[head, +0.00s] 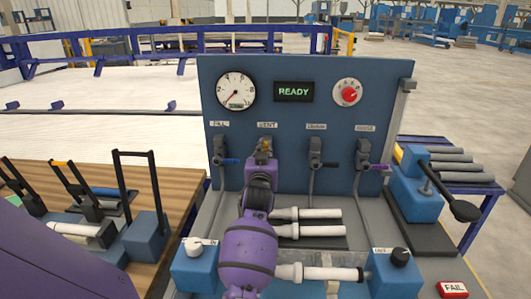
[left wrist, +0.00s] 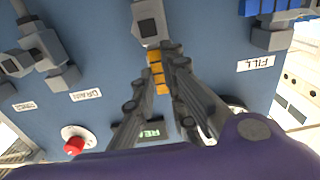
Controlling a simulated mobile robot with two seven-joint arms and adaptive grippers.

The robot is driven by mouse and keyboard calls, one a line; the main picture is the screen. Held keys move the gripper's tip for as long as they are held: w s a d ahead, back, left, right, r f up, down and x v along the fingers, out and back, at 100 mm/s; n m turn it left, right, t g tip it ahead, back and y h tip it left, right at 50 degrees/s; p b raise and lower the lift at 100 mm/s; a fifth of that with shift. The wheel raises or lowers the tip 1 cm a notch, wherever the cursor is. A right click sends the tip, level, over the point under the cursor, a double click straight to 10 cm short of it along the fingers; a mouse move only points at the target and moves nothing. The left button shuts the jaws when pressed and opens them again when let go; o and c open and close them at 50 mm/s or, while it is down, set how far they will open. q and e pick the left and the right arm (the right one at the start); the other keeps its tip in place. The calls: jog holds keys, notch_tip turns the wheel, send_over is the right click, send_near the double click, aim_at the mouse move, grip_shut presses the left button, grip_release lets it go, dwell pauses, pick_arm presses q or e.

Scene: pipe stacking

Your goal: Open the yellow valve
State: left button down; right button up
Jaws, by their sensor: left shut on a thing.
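The yellow valve handle (head: 264,146) is on the blue panel under the VENT label, mostly hidden behind my left gripper in the head view. In the left wrist view, the yellow handle (left wrist: 158,72) lies between my two fingers, next to its grey valve body (left wrist: 148,22). My left gripper (head: 262,160) is shut on this handle, with a finger on each side. The wrist picture is upside down relative to the panel. The handle's exact angle is hard to tell. My right gripper is not in view.
The blue-handled valve (head: 224,162) is left; the black-handled (head: 318,165) and purple-handled (head: 368,166) valves are right. A gauge (head: 236,91), READY display (head: 293,91) and red knob (head: 347,92) are above. White pipes (head: 308,214) lie below. Clamps (head: 145,235) stand on the left bench.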

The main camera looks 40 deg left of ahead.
pick_arm(q)
jog(key=c, duration=1.8)
grip_release()
jog(key=v, duration=1.2)
jog(key=shift+s+f, duration=0.1)
jog(key=shift+s, duration=0.05)
